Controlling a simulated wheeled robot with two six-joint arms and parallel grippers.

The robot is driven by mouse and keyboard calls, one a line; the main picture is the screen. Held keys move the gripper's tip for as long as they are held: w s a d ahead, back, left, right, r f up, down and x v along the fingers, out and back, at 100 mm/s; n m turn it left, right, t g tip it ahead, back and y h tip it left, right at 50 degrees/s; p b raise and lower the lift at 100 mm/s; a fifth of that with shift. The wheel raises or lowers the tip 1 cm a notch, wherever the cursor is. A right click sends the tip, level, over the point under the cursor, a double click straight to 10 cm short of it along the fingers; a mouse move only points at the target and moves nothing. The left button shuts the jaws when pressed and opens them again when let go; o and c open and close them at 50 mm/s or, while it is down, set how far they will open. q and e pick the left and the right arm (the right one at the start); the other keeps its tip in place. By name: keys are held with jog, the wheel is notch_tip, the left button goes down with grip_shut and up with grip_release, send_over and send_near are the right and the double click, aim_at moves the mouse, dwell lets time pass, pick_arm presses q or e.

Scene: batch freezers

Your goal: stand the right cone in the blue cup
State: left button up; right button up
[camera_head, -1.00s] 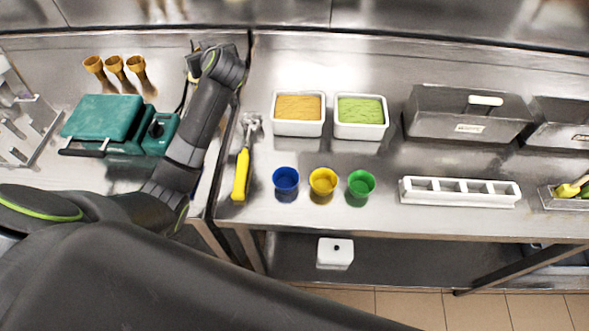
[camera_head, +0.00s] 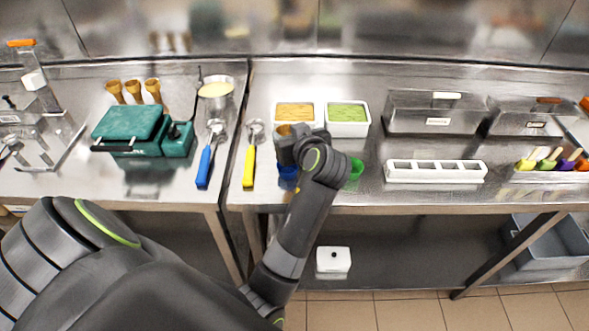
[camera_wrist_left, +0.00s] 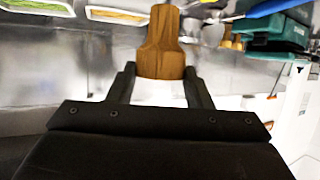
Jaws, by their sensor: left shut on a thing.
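My left gripper (camera_head: 287,138) is shut on a brown wafer cone (camera_head: 283,129), in front of the white tubs. The held cone (camera_wrist_left: 161,45) fills the middle of the left wrist view, between the two fingers (camera_wrist_left: 160,88). The blue cup (camera_head: 287,172) shows partly below the gripper in the head view; the wrist hides the rest. I cannot tell the gap between cone and cup. Three other cones (camera_head: 133,92) stand at the back left. My right gripper is not in view.
A yellow-handled scoop (camera_head: 249,165) and a blue-handled one (camera_head: 204,165) lie left of the cups. White tubs (camera_head: 348,127) stand behind; a white rack (camera_head: 435,172) stands right.

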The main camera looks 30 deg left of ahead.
pick_arm(q)
notch_tip(320, 180, down, 3)
jog(key=shift+w+a+f, duration=0.1)
jog(key=shift+a, duration=0.05)
jog(key=shift+f, duration=0.3)
notch_tip(320, 180, down, 4)
jog(key=shift+r+p, duration=0.2)
jog(key=shift+p, duration=0.4)
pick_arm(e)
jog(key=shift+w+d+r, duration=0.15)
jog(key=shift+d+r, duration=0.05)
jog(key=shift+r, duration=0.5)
pick_arm(q)
jog(key=shift+f, duration=0.1)
jog(key=shift+f+b, duration=0.25)
jog(key=shift+b, duration=0.15)
jog(key=o, duration=0.9)
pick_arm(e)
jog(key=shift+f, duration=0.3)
